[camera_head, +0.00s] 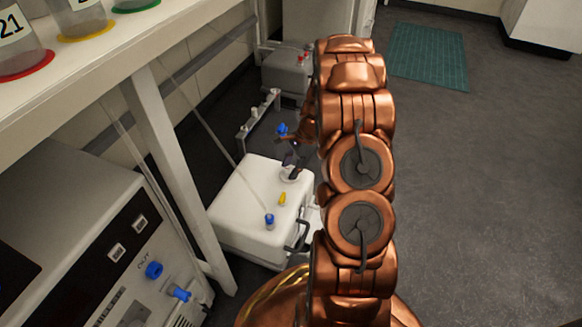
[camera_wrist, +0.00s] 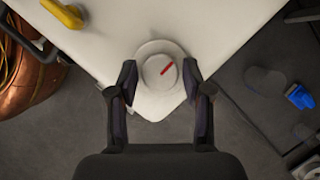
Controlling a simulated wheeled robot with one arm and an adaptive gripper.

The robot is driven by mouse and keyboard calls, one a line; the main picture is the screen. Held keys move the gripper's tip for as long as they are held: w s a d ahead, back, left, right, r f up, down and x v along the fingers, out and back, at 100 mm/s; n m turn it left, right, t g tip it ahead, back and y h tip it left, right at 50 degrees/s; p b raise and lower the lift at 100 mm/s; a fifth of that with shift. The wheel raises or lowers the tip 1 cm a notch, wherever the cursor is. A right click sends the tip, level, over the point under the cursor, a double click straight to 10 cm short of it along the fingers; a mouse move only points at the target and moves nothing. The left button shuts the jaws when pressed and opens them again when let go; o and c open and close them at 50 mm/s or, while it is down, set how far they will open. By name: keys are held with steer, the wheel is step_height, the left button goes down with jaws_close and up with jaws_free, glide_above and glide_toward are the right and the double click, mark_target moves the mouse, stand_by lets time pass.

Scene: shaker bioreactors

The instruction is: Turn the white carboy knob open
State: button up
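The white carboy (camera_head: 248,202) stands on the floor beside the bench. Its white round knob (camera_wrist: 155,68), with a red mark slanting up to the right, sits on a wider round base near one corner of the carboy top. My gripper (camera_wrist: 160,78) is open, with one finger on each side of the knob; small gaps seem to show between the fingertips and the knob. In the head view my gripper (camera_head: 291,160) is small and dark above the far corner of the carboy, and the knob is partly hidden there.
A yellow part (camera_head: 282,199), a blue fitting (camera_head: 269,220) and a dark handle (camera_head: 299,238) are on the carboy. A rail with white posts (camera_head: 256,115) and a grey carboy (camera_head: 285,75) stand behind. A bench leg (camera_head: 172,160) and a machine (camera_head: 90,240) are left.

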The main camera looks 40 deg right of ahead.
steer(key=c, duration=0.8)
steer(key=shift+o, duration=0.2)
steer(key=shift+r, duration=0.1)
